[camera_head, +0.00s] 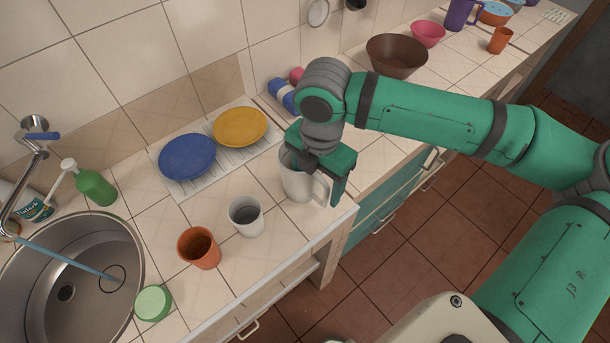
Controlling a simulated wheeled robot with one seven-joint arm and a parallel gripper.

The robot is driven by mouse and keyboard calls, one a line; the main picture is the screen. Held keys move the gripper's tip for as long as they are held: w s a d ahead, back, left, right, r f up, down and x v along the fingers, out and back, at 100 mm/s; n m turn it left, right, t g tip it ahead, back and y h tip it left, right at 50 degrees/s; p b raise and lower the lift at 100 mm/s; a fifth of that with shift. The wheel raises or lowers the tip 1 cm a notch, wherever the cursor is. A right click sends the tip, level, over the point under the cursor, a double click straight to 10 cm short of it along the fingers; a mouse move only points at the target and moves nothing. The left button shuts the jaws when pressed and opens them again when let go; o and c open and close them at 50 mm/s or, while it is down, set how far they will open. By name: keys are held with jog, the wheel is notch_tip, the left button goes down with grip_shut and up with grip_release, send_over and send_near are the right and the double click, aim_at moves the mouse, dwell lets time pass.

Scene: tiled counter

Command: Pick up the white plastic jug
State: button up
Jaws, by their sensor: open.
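The white plastic jug (297,184) stands upright on the tiled counter near its front edge, with its handle toward the right. My gripper (318,180) is open and is lowered over the jug from above. One green finger shows on the right, beside the handle. The other finger is hidden behind the jug or the wrist, and the gripper covers much of the jug's rim. I cannot tell whether the fingers touch the jug.
A white cup (246,218) and an orange cup (199,250) stand left of the jug. Behind, a rack (213,184) holds a blue plate (187,156) and a yellow plate (240,127). A steel sink (110,240) is at left. A brown bowl (397,56) stands farther right.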

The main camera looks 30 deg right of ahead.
aim_at(318, 201)
jog(key=shift+d+f, duration=0.15)
jog(key=shift+f, duration=1.25)
jog(key=shift+d+f, duration=0.15)
jog(key=shift+f, duration=1.2)
jog(key=c, duration=1.4)
